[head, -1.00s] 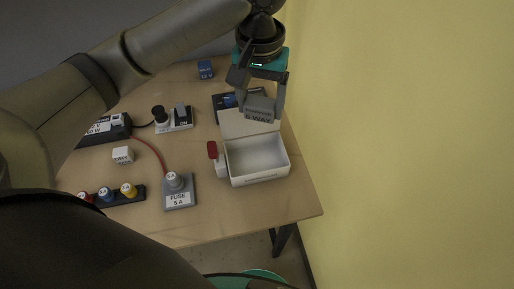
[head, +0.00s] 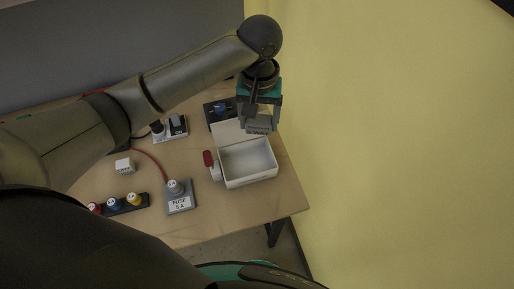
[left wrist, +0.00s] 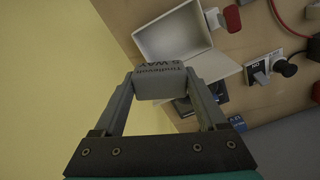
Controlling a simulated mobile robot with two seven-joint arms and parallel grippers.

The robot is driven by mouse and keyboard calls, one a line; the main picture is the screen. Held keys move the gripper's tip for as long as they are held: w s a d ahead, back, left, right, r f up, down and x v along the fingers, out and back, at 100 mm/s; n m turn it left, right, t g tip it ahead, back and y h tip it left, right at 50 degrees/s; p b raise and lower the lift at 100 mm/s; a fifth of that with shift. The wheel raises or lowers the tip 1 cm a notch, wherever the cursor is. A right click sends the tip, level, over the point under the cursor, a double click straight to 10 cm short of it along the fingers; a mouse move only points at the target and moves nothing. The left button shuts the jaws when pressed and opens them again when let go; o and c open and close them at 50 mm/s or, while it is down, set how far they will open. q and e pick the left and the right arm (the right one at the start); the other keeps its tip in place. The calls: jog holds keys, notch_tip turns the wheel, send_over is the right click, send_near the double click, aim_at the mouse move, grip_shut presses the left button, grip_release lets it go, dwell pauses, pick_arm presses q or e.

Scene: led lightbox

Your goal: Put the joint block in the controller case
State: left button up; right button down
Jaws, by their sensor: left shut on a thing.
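My left gripper (head: 259,125) is shut on the grey joint block (head: 258,124), which has dark lettering on it. The left wrist view shows the block (left wrist: 159,82) between the two fingertips. The white controller case (head: 249,181) stands open on the table, its lid (head: 232,131) tipped back on the far side. Its inside looks empty. In the head view the block is above the lid's far right part, beyond the case opening. In the left wrist view the case (left wrist: 172,35) lies just past the block. My right gripper is not in view.
A red-topped part (head: 209,158) stands at the case's left side. A dark panel with a blue knob (head: 219,109) is behind the lid. A yellow wall is right.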

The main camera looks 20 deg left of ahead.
pick_arm(q)
notch_tip(320, 180, down, 12)
jog(key=shift+r+b, duration=0.25)
jog(key=shift+b, duration=0.25)
jog(key=shift+f, duration=0.1)
jog(key=shift+f, duration=0.5)
jog(key=o, duration=1.3)
notch_tip(320, 180, up, 13)
jog(key=shift+r+p, duration=0.15)
jog(key=shift+p, duration=0.5)
